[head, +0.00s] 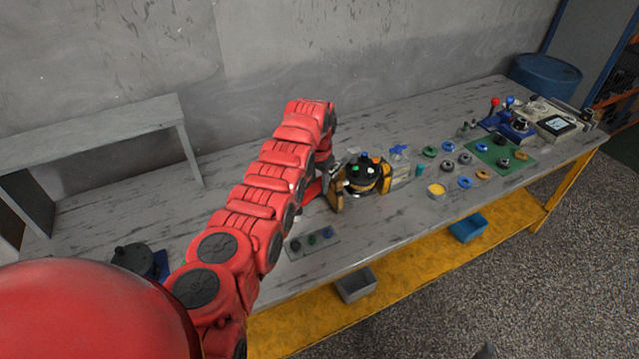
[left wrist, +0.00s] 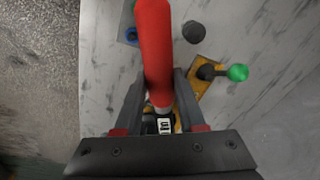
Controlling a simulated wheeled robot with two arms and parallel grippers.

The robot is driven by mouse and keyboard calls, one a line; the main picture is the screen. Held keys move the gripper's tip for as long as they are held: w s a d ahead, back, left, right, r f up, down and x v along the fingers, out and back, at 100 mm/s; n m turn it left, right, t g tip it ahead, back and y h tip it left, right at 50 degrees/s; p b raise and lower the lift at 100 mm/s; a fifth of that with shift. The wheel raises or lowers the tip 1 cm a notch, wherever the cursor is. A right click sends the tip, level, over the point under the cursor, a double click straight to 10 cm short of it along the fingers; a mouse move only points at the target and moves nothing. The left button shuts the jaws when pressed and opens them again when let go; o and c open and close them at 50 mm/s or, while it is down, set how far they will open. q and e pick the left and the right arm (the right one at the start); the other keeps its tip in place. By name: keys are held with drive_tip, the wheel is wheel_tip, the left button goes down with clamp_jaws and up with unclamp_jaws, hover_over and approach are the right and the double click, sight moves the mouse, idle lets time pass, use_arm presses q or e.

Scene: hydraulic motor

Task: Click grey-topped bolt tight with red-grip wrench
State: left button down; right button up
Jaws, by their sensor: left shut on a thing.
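My left gripper (left wrist: 158,88) is shut on the red-grip wrench (left wrist: 154,40), whose red handle runs up between the fingers in the left wrist view. The wrench's far end is hidden by the gripper. In the head view my red left arm reaches over the bench, and its gripper (head: 324,180) is beside the left side of the round black motor (head: 362,180). Small coloured tops stand on the motor; I cannot pick out the grey-topped bolt there. A green-topped part (left wrist: 238,72) and a dark round piece (left wrist: 194,33) show in the left wrist view. My right gripper is not in view.
Yellow-black clamps (head: 387,178) flank the motor. A grey plate with small parts (head: 313,243) lies in front. Rings and a green mat (head: 497,153) lie to the right, with a blue device (head: 512,128) behind. Bench surface left of my arm is mostly free.

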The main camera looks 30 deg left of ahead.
use_arm(q)
drive_tip(key=shift+s+f, duration=0.2)
drive_tip(key=shift+f, duration=0.05)
idle(0.4)
drive_tip(key=shift+w+r, duration=0.1)
drive_tip(key=shift+r, duration=0.2)
drive_tip(key=shift+d+r+p, duration=0.1)
drive_tip(key=shift+r+p, duration=0.25)
drive_tip(key=shift+r, duration=0.25)
drive_tip(key=shift+d+r, duration=0.15)
drive_tip(key=shift+r, duration=2)
